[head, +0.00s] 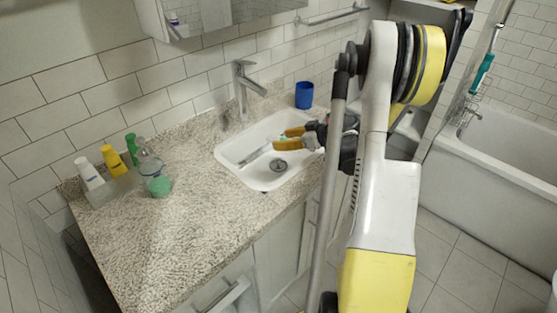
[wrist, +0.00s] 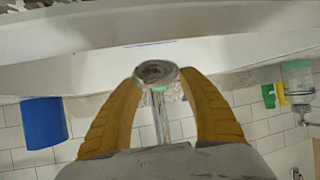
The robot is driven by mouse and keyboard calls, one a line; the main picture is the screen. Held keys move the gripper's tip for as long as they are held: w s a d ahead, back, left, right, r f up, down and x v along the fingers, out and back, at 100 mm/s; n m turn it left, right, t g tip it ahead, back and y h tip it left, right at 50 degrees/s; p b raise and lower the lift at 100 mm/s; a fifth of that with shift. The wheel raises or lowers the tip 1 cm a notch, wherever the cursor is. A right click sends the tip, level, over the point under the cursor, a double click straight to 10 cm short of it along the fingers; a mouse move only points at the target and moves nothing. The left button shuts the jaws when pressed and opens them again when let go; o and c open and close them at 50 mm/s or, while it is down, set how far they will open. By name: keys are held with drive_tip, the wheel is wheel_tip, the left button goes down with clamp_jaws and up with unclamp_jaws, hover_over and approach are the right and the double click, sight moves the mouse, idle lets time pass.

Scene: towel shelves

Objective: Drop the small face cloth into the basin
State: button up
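My gripper (head: 280,140) hangs over the white basin (head: 240,150), its yellow fingers pointing left. In the wrist view my gripper (wrist: 160,78) has its two fingers apart at the base and closer at the tips. A small rounded grey shape (wrist: 155,71) with a green patch shows between the tips. I cannot tell whether it is the face cloth, or whether it is gripped. In the head view a thin pale grey strip (head: 256,155) shows just beyond the fingertips, over the basin. The drain (head: 280,165) is visible below the gripper. No face cloth can be clearly made out.
A tall chrome faucet (head: 240,90) stands behind the basin. A blue cup (head: 304,95) stands at its back right. Several bottles, including a yellow one (head: 113,160), stand on the left of the granite counter (head: 190,220). The counter's front is clear. A bathtub (head: 490,190) is at the right.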

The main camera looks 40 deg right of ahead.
drive_tip(key=shift+o, duration=0.9)
drive_tip(key=v, duration=1.2)
drive_tip(key=w+a+r+m+g, duration=0.1)
drive_tip(key=a+r+g, duration=0.15)
drive_tip(key=a, duration=0.75)
drive_tip(key=w+a+r+m+g, duration=0.1)
drive_tip(key=a+r+g, duration=0.15)
drive_tip(key=a, duration=0.85)
drive_tip(key=s+a+r+h, duration=0.1)
drive_tip(key=s+a, duration=0.5)
drive_tip(key=a, duration=0.2)
drive_tip(key=s+a+r+m+h, duration=0.1)
drive_tip(key=s+a+h, duration=0.1)
drive_tip(key=s+a, duration=0.4)
drive_tip(key=shift+a+r, duration=0.35)
drive_tip(key=shift+a, duration=0.8)
